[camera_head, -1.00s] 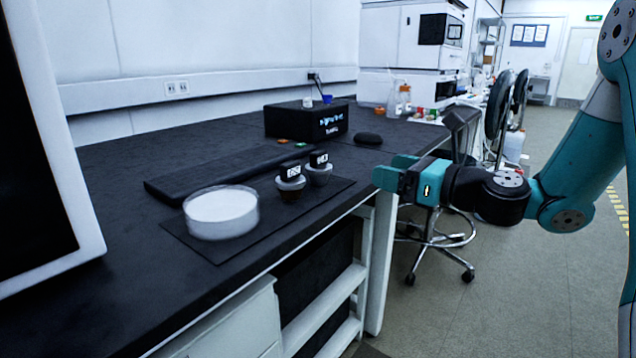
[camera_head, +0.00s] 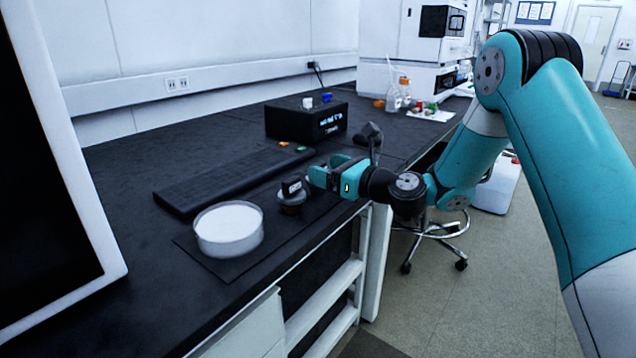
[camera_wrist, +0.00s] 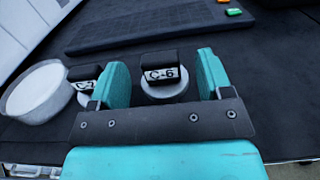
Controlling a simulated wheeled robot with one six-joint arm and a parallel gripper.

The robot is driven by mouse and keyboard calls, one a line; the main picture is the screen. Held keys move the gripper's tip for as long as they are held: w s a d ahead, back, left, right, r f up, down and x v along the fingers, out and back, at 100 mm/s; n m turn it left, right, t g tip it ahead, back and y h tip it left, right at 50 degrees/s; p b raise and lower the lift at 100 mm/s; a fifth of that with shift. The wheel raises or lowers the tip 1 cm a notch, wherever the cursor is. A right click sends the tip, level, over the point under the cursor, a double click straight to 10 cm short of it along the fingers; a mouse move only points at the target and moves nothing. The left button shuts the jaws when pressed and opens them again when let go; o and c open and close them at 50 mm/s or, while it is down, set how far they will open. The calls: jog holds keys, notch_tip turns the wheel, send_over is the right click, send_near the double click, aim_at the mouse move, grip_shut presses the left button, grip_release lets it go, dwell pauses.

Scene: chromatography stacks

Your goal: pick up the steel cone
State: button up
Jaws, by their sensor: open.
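A grey cone-shaped piece, which looks like the steel cone (camera_wrist: 166,94), stands on the mat with a dark top block labelled C-6. In the wrist view it sits between the two teal fingers of my gripper (camera_wrist: 160,72), with visible space on both sides. My gripper is open and holds nothing. In the head view my gripper (camera_head: 328,170) is over the bench and mostly hides this cone. A similar darker piece with a C-2 label (camera_wrist: 84,84) stands to its left, just outside the left finger; it also shows in the head view (camera_head: 291,196).
A round white dish (camera_head: 229,230) stands on the dark mat (camera_head: 210,262) at left. A long black slab (camera_head: 225,182) lies behind. A black box with a lit display (camera_head: 300,120) and several bottles stand farther back. The bench's front edge is close to my gripper.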

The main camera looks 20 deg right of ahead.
aim_at(318, 164)
jog(key=shift+x, duration=1.45)
jog(key=c, duration=1.1)
jog(key=shift+r, duration=0.15)
notch_tip(318, 164, up, 20)
jog(key=p, duration=0.7)
